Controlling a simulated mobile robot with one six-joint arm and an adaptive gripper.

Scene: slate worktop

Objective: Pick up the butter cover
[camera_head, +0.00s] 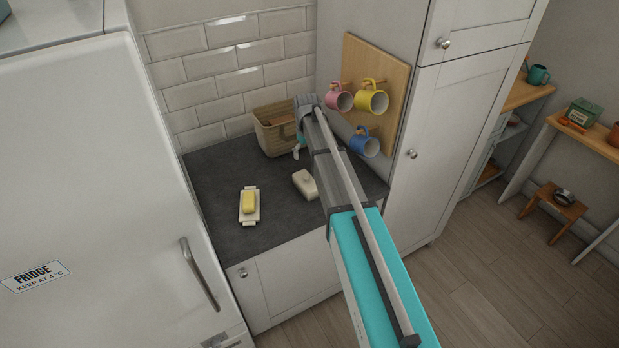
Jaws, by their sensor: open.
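The butter cover (305,184), a small cream-white lid, lies on the slate worktop (225,173) near its middle. To its left a block of yellow butter (249,202) sits uncovered on a pale butter dish (248,218). My gripper (297,152) is open and above the worktop, behind the cover in the picture and apart from it. My arm comes in from the lower right, passes close to the cover's right side and hides part of the worktop there. The fingers are small and partly hidden by the wrist.
A woven basket (270,137) stands at the back, close to my gripper. Pink (339,98), yellow (371,98) and blue (364,144) mugs hang from a wooden board (395,75) right of my wrist. The fridge (85,160) bounds the left. The worktop's left front is clear.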

